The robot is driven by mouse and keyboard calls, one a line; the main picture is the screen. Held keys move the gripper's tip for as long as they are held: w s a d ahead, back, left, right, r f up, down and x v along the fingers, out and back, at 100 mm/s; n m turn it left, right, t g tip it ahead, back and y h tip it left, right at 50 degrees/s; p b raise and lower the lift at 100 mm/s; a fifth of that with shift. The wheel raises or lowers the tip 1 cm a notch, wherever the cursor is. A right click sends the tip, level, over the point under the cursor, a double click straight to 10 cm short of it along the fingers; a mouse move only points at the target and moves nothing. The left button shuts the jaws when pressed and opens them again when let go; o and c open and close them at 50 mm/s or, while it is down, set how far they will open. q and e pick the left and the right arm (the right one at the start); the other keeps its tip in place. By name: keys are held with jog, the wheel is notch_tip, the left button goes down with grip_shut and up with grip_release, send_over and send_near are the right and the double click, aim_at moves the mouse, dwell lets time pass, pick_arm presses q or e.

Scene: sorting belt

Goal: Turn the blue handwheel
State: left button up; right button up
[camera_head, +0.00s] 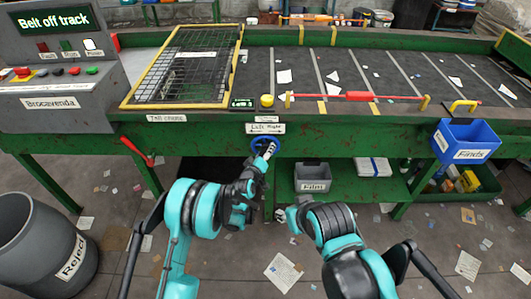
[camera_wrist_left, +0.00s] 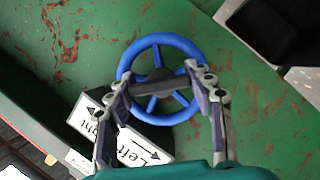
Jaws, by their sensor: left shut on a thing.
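The blue handwheel (camera_head: 265,146) is mounted on the green side of the belt frame, under a "Left Right" arrow label (camera_head: 265,128). In the left wrist view the handwheel (camera_wrist_left: 160,78) shows its blue rim, spokes and grey hub, with the label (camera_wrist_left: 122,130) below it. My left gripper (camera_head: 268,152) is at the handwheel; in the wrist view its fingers (camera_wrist_left: 163,92) reach over the wheel and are shut on it. The exact contact is partly hidden by the fingers. My right gripper (camera_head: 281,215) is low in front of the frame, away from the wheel; its fingers are too small to read.
A display reads "Belt off track" (camera_head: 55,20) at the upper left. A grey "Film" bin (camera_head: 312,178) sits on the lower shelf right of the wheel. A blue "Finds" bin (camera_head: 466,140) hangs at the right. A "Reject" bin (camera_head: 40,245) stands at the lower left.

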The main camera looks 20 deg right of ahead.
pick_arm(q)
jog(key=shift+m+y, duration=0.3)
jog(key=shift+m, duration=0.3)
jog(key=o, duration=1.2)
jog(key=shift+c, duration=0.2)
jog(key=v, duration=1.2)
